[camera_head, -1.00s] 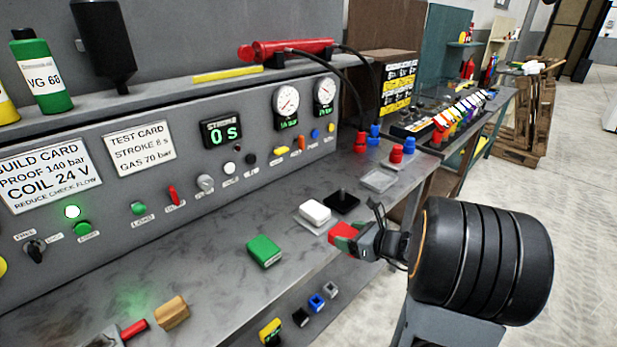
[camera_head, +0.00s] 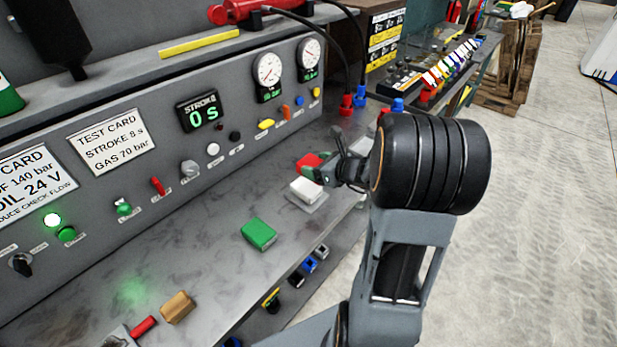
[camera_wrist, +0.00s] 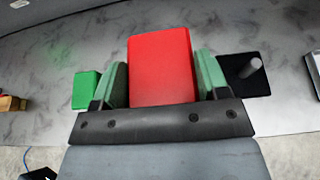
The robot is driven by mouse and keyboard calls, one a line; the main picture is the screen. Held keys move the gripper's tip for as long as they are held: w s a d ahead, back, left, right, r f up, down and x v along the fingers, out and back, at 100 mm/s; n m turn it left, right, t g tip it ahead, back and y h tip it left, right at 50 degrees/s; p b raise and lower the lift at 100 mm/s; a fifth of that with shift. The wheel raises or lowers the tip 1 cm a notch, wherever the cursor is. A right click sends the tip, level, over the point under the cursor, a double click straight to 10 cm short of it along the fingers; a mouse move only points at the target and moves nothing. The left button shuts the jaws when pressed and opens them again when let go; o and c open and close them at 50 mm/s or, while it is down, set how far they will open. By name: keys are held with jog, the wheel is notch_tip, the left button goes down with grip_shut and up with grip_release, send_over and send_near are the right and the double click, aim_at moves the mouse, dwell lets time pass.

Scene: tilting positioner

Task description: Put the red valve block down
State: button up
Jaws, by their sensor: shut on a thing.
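The red valve block (camera_head: 309,162) is between the jaws of my gripper (camera_head: 319,172), over the bench top beyond the white block. In the wrist view the red block (camera_wrist: 161,67) fills the space between the two green finger pads of my gripper (camera_wrist: 162,85), which are shut on its sides. I cannot tell whether the block touches the bench. The far side of the block is hidden in both views.
A white block (camera_head: 306,191) on a pale plate stands just in front of the gripper. A green block (camera_head: 259,234) and a wooden block (camera_head: 177,307) lie nearer on the bench. A black plate with a post (camera_wrist: 245,74) is beside the gripper. The control panel (camera_head: 235,110) rises behind.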

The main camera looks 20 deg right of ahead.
send_over(309, 187)
notch_tip(309, 187, down, 5)
jog(key=shift+a, duration=0.1)
jog(key=shift+f+p, duration=0.4)
jog(key=shift+f, duration=1.05)
jog(key=shift+f, duration=0.2)
jog(key=o, duration=1.4)
